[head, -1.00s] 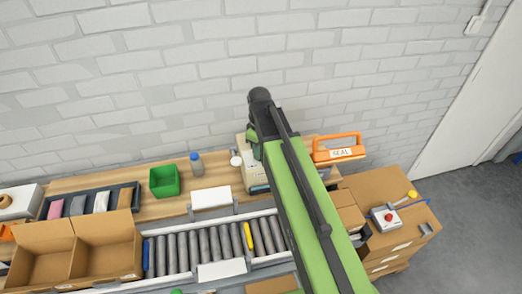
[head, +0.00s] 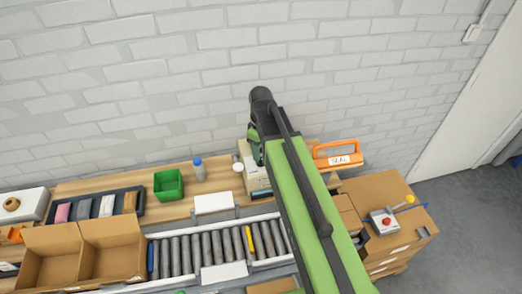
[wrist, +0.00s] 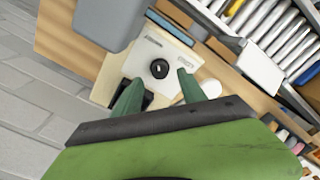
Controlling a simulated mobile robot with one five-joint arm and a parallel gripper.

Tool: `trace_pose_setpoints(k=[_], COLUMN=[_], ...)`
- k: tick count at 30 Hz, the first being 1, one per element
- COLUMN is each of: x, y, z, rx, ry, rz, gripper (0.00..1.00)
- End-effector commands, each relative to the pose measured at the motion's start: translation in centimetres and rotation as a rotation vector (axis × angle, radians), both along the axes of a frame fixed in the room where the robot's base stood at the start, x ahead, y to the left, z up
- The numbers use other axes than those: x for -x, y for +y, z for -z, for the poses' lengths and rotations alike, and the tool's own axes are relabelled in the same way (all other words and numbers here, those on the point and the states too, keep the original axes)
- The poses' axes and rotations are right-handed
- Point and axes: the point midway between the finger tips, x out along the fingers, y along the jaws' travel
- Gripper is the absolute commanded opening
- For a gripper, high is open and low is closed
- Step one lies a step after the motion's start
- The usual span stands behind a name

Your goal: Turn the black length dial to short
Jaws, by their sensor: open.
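The black length dial (wrist: 159,68) is a round knob with a small light mark, on the pale face of a cream machine (wrist: 150,50). It shows in the wrist view just beyond and between the fingertips of my gripper (wrist: 159,77). The two green fingers are spread apart and empty, one to each side of the dial in the picture. I cannot tell whether they touch the machine. In the head view the machine (head: 254,180) stands on the bench, partly hidden by my arm, and the dial cannot be made out.
An orange-handled sealer (head: 338,160) lies right of my arm. A green bin (head: 168,184), a blue-capped bottle (head: 199,169) and a white card (head: 214,203) are left of the machine. A roller conveyor (head: 200,250) runs in front. Cardboard boxes (head: 375,195) stand at the right.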

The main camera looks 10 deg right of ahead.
Motion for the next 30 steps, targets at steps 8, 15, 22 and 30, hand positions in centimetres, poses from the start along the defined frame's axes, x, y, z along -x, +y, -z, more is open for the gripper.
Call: trace_pose_setpoints(k=[8,15,22,30], x=[0.0,0.0,0.0,0.0], y=[0.0,0.0,0.0,0.0], z=[-7.5,-12.5,-13.7,-13.5], rx=[0.0,0.0,0.0,0.0], ry=[0.0,0.001,0.001,0.001], rz=[0.0,0.0,0.0,0.0], gripper=[0.48,0.48,0.48,0.48])
